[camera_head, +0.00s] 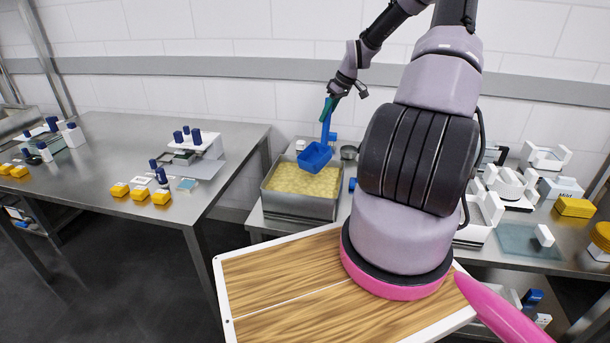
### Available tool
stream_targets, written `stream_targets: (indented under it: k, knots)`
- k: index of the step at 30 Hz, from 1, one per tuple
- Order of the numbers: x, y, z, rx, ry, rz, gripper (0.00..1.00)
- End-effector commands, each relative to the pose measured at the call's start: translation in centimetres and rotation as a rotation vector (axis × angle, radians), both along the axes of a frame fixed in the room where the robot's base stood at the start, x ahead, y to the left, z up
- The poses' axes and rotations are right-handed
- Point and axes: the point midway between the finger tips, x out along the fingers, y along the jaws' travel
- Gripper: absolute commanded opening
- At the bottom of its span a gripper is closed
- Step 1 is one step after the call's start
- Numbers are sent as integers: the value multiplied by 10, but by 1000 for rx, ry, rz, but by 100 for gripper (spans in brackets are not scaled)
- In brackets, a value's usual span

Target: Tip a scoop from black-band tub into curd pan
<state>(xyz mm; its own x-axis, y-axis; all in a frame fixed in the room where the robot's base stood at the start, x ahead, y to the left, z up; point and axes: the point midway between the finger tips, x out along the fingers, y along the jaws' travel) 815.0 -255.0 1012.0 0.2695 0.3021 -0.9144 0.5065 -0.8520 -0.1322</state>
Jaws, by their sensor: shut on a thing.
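My gripper (329,107) is shut on the upright handle of a blue scoop (315,157). The scoop hangs over the back right part of the curd pan (300,207), a grey metal pan holding pale yellow curd (302,180). Its bowl is near the curd; I cannot tell whether it touches. The bowl looks blue inside, and I see no clear load in it. I cannot make out a tub with a black band; my arm hides part of the bench right of the pan.
A small grey metal pot (349,152) stands behind the pan, right of the scoop. White equipment and yellow blocks (575,207) crowd the right bench. A left metal table (130,135) holds yellow blocks and blue-topped items. A gap separates the benches.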

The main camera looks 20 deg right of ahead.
Motion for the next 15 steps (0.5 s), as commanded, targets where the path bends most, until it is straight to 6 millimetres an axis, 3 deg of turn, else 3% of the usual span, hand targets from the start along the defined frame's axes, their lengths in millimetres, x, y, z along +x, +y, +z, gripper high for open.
stream_targets:
  k: [6, 15]
  knots:
    - [14, -21, -25, 192, 112, -1, 0]
    - [14, -22, -25, 210, 128, 4, 0]
